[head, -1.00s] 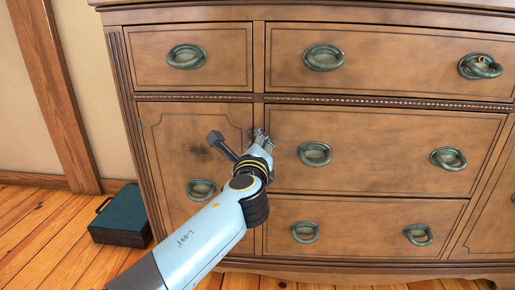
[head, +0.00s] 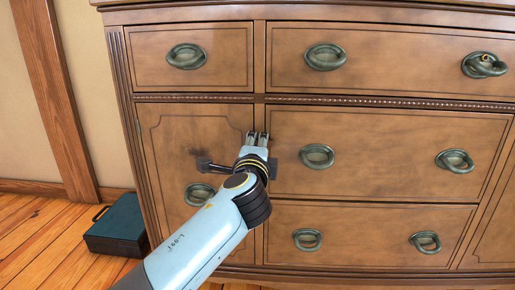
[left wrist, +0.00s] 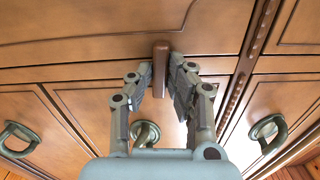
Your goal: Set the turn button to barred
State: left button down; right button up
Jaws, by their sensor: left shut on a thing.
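The turn button (left wrist: 160,66) is a small brown wooden bar, seen between my fingers in the left wrist view. Its long side runs upright in that picture, across the long seam between two front panels. My left gripper (head: 257,138) is at the cabinet front, by the post between the lower left door (head: 190,150) and the middle drawer (head: 390,150). It also shows in the left wrist view (left wrist: 158,82), shut on the button with a finger on each side. In the head view the gripper hides the button. My right gripper is not in view.
The wooden cabinet has several green oval pulls, one on the door (head: 199,194) and one on the drawer near my gripper (head: 317,156). A dark teal case (head: 117,223) stands on the floor at the left. Open floor lies in front of it.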

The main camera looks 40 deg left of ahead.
pick_arm(q)
jog(key=shift+f, duration=0.1)
dwell(0.4)
jog(key=c, duration=1.3)
grip_release()
jog(key=v, duration=0.7)
jog(key=shift+s+d, duration=0.15)
jog(key=shift+s, duration=0.1)
